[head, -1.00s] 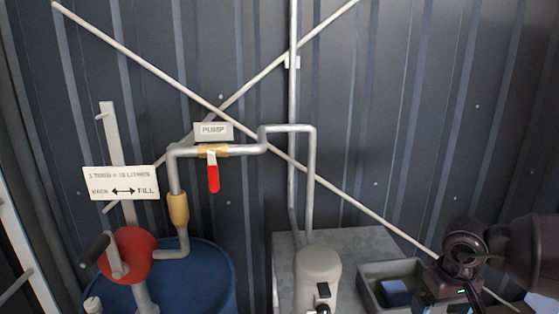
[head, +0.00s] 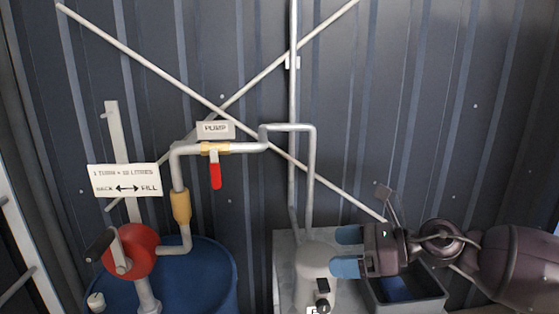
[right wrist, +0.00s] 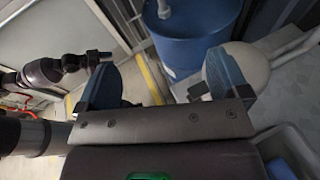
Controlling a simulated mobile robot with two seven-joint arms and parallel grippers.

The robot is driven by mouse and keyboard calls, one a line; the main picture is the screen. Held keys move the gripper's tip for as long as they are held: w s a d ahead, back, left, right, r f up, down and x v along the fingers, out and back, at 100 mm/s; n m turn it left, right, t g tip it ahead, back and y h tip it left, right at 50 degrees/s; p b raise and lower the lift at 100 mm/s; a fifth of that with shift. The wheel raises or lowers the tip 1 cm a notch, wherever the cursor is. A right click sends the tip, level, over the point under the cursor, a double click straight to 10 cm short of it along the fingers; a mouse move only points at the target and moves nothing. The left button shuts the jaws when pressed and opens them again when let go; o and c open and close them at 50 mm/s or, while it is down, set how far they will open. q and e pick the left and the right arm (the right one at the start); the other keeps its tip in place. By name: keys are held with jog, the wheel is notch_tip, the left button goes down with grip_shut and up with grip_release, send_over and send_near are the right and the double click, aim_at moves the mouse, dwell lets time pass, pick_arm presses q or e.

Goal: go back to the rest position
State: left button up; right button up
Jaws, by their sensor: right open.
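My right gripper (head: 347,251) comes in from the right in the head view. Its two blue fingers are apart with nothing between them, and they point left beside the pale grey pump body (head: 312,262). In the right wrist view the blue fingers stand wide apart, with the pump's rounded top (right wrist: 243,70) behind the right one. My left arm shows at the left of the right wrist view, with what looks like its gripper (right wrist: 98,57) small at its end; I cannot tell how its jaws stand. The left arm is not in the head view.
A red lever (head: 215,176) hangs down from the pipe valve under the PUMP label (head: 216,130). A blue drum (head: 205,280) with a red hand crank (head: 138,246) stands left. A grey bin (head: 422,304) sits below my right arm. Corrugated wall closes the back.

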jog(key=w+d+f+m+t+h, duration=0.1)
jog(key=d+f+m+t+h, duration=0.2)
jog(key=m, duration=0.9)
jog(key=d+f+m+t+h, duration=0.1)
jog(key=f+m+t, duration=0.35)
jog(key=m, duration=0.75)
jog(key=w+d+f+m+t+h, duration=0.1)
jog(key=d+f+m+t+h, duration=0.3)
jog(key=m, duration=0.8)
jog(key=s+d+f+m+h, duration=0.35)
jog(key=s+f+m, duration=0.45)
jog(key=f, duration=0.3)
jog(key=s+d+f+m+g+h, duration=0.1)
jog(key=s+d+f+m+g, duration=0.1)
jog(key=s+f, duration=0.4)
jog(key=s+d+f+m+g+h, duration=0.1)
jog(key=s+d+f+m+h, duration=0.1)
jog(key=s+f, duration=0.3)
jog(key=s+m, duration=0.1)
jog(key=s, duration=0.3)
jog(key=shift+s+f+g, duration=0.35)
jog(key=shift+d, duration=0.1)
jog(key=shift+c, duration=0.4)
